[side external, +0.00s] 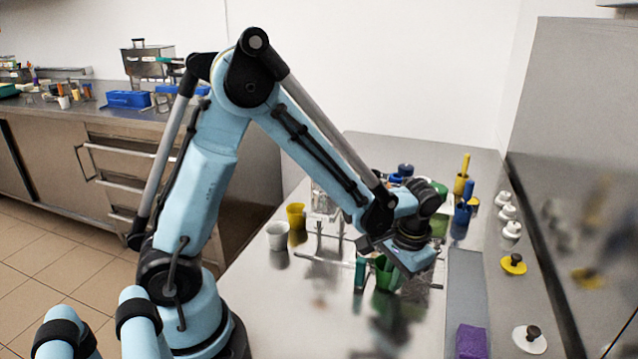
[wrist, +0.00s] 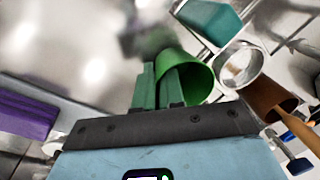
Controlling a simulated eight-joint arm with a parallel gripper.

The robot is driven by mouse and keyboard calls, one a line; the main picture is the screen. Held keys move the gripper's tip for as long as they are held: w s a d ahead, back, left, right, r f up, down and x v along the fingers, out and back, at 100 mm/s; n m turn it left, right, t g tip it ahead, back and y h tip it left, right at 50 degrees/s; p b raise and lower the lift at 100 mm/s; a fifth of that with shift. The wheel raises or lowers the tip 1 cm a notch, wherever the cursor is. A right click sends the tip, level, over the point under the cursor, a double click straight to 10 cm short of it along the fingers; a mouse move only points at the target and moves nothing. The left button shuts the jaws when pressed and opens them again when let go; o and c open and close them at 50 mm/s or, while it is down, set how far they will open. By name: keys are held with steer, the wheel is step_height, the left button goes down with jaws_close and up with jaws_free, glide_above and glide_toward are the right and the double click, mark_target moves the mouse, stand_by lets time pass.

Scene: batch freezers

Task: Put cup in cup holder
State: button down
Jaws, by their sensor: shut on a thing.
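A green cup (side external: 388,273) is in my gripper, low over the steel counter. In the wrist view the green cup (wrist: 197,82) opens toward the right. My gripper (wrist: 158,86) has its green fingers at the cup's near wall, and one finger appears to be inside the rim. Whether the cup's base touches the counter cannot be told. A metal wire holder (side external: 318,236) stands behind and left of the gripper in the side view. Part of a metal frame (wrist: 187,42) shows beside the cup in the wrist view.
A white cup (side external: 278,236) and a yellow cup (side external: 296,216) stand left of the wire holder. A purple block (side external: 471,341) lies at front right. Knobbed lids line the right side.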

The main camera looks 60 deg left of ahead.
steer(key=shift+f, duration=0.3)
steer(key=c, duration=1.2)
jaws_free()
steer(key=shift+c, duration=0.2)
step_height(320, 180, up, 12)
steer(key=d, duration=0.2)
steer(key=s+a+r+t+h, duration=0.1)
steer(key=s+a+r+t, duration=0.1)
steer(key=s+t, duration=0.3)
steer(key=shift+s+r+m+h, duration=0.15)
steer(key=shift+s+m+h, duration=0.2)
steer(key=shift+s, duration=0.2)
steer(key=shift+o, duration=0.3)
steer(key=shift+s+a+f+t, duration=0.15)
steer(key=shift+s+f+t, duration=0.05)
steer(key=shift+s+t, duration=0.35)
steer(key=shift+s+a+f+t, duration=0.15)
steer(key=shift+s+t, duration=0.25)
steer(key=shift+t, duration=0.25)
